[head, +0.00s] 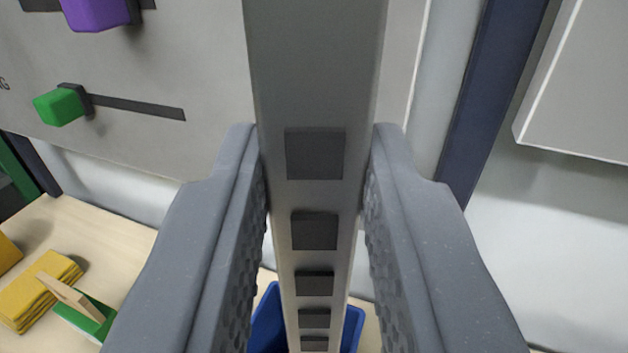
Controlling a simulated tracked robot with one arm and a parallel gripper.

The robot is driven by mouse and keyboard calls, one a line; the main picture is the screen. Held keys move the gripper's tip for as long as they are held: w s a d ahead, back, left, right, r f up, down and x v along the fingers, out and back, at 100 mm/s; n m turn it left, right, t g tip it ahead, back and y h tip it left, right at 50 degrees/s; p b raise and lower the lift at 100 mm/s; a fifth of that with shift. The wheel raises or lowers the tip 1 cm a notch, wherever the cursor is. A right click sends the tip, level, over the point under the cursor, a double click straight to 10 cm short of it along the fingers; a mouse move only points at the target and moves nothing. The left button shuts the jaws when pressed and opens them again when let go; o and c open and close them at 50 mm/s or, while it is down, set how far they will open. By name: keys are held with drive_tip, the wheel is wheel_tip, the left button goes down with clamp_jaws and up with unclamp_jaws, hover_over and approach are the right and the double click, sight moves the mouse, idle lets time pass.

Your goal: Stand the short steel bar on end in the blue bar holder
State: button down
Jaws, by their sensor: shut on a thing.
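The short steel bar (268,235) is a pale grey bar with a row of dark square patches along its face. My gripper (315,200) is shut on it, with one grey finger on each side. The bar runs from the top of the view down to the bottom. The blue bar holder (265,318) shows at the bottom, behind the bar's lower end; its blue walls appear on both sides of the bar. The bar hides the middle of the holder. I cannot tell whether the bar's end is inside the holder or above it.
A grey panel with a green slider knob (60,107) and a purple knob (95,12) stands at the upper left. Yellow cloths (42,290) and a green-and-wood brush (82,308) lie on the pale wooden bench (105,235) at the lower left. A dark blue post (490,100) stands right.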

drive_tip(key=shift+f+b, duration=2.7)
drive_tip(key=shift+f, duration=2.5)
drive_tip(key=c, duration=1.2)
unclamp_jaws()
drive_tip(key=shift+o, duration=0.2)
drive_tip(key=s+p, duration=0.1)
drive_tip(key=s, duration=1.2)
drive_tip(key=shift+s+d, duration=0.25)
drive_tip(key=shift+s, duration=0.15)
drive_tip(key=shift+f, duration=0.1)
